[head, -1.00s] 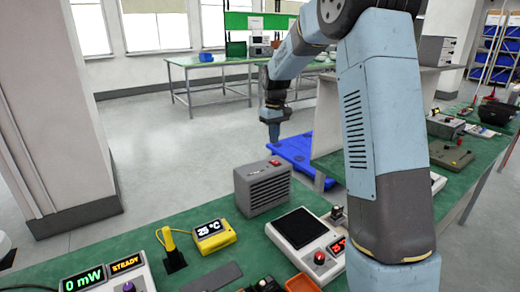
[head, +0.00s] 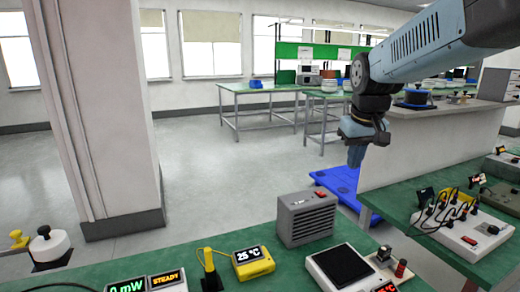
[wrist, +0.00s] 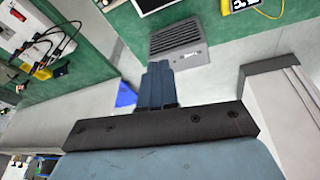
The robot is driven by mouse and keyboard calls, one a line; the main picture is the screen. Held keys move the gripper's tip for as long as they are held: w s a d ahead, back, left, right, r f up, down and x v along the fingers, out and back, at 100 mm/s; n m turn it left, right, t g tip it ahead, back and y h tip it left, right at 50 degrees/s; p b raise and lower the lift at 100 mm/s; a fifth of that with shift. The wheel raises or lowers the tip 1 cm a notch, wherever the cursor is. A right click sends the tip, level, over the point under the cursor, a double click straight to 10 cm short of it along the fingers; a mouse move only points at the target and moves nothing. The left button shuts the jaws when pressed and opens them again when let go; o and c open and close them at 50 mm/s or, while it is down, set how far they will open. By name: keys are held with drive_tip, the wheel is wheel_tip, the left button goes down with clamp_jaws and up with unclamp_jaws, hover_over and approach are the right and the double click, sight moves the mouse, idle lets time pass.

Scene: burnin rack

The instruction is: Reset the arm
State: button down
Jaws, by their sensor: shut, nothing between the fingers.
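My gripper (head: 355,156) hangs pointing down at the end of my arm, right of the middle in the head view. It is shut and empty, in the air beyond the green bench and above the blue pallet-like thing on the floor. In the wrist view its closed fingers (wrist: 157,84) show in the middle, with the grey vented box (wrist: 180,40) beyond them. In the head view that grey vented box (head: 307,222) stands on the bench, below and left of my gripper and apart from it.
A yellow meter reading 25 °C (head: 253,262) and a dark-topped hot plate (head: 340,268) sit on the near bench. A blue pallet-like thing (head: 343,190) lies on the floor. A square pillar (head: 110,120) stands at left. A power strip with cables (head: 462,225) is at right. Open floor lies between.

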drive_tip(key=s+f+m+t, duration=0.1)
drive_tip(key=s+f+t, duration=0.1)
drive_tip(key=s, duration=1.4)
drive_tip(key=shift+d+m, duration=0.35)
drive_tip(key=shift+m, duration=0.05)
